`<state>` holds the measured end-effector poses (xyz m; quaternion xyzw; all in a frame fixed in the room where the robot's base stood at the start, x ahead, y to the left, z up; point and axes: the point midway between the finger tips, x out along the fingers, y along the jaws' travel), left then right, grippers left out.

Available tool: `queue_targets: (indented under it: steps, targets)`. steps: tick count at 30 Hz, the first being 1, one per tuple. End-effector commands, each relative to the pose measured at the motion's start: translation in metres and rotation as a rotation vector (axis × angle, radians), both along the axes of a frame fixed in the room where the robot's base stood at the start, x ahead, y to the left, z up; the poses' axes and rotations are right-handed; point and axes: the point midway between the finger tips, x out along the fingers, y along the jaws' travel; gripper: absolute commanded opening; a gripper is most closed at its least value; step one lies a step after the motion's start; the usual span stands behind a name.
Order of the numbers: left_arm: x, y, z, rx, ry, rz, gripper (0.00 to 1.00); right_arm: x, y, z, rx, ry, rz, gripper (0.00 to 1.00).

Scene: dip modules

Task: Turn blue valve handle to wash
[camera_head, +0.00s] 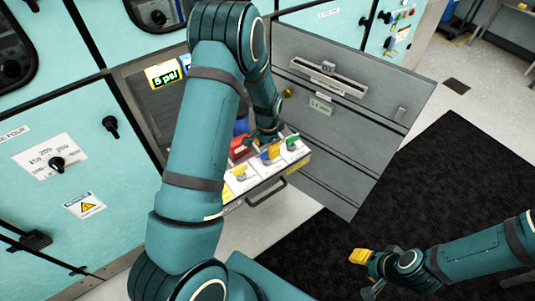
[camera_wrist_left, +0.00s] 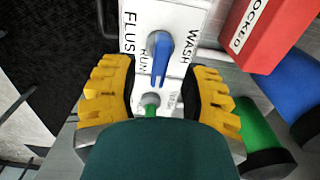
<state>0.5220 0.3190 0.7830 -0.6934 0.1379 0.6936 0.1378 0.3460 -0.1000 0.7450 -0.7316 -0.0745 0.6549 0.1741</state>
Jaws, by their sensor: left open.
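The blue valve handle (camera_wrist_left: 159,58) sits on a white panel (camera_wrist_left: 176,16) in the left wrist view. FLUSH and RUN are printed left of it and WASH right of it. Its long end points down the picture, between the RUN and WASH lettering. My left gripper (camera_wrist_left: 158,92) is open, its yellow fingers spread on both sides, with the handle just ahead of the gap and apart from both. My right gripper (camera_head: 367,272) is open and empty, low at the right.
A green handle (camera_head: 292,143) and a yellow handle (camera_head: 240,173) flank the blue one's place. A red LOCKED block (camera_wrist_left: 265,36) and blue and green cylinders (camera_wrist_left: 255,140) lie beside the panel. An open grey door (camera_head: 345,145) stands right of the drawer. A black mat (camera_head: 450,190) covers the floor.

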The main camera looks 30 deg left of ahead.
Motion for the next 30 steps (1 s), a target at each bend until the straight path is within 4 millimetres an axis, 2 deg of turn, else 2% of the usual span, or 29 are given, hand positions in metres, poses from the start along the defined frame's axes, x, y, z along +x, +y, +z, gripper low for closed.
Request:
queue_targets:
  steps: [3, 6, 17, 18, 20, 21, 22, 30]
  targets:
    - [0.000, 0.000, -0.016, 0.000, 0.002, -0.001, 0.46, 0.001, 0.000, -0.004, 0.000, -0.002, -0.001, 0.47]
    - [0.000, 0.000, -0.023, 0.000, 0.000, 0.000, 0.46, 0.001, 0.000, -0.005, 0.000, -0.003, -0.001, 0.47]
    - [0.000, 0.000, -0.027, 0.000, 0.000, 0.000, 0.46, 0.001, 0.000, -0.005, 0.000, -0.004, -0.001, 0.47]
    - [0.000, 0.000, -0.027, 0.000, 0.000, 0.000, 0.42, 0.001, 0.000, -0.005, 0.000, -0.004, -0.001, 0.47]
    - [0.000, 0.000, -0.027, 0.000, 0.000, 0.000, 0.21, 0.001, 0.000, -0.005, 0.000, -0.004, -0.001, 0.47]
    - [0.000, 0.000, -0.027, 0.000, 0.000, 0.000, 0.07, 0.001, 0.000, -0.005, 0.000, -0.004, -0.001, 0.47]
    - [0.000, 0.000, -0.026, 0.000, 0.000, 0.000, 0.00, 0.001, 0.000, -0.005, 0.000, -0.003, -0.001, 0.47]
    - [0.000, 0.000, -0.027, 0.000, 0.000, 0.001, 0.00, 0.001, 0.000, -0.005, 0.000, -0.003, -0.001, 0.47]
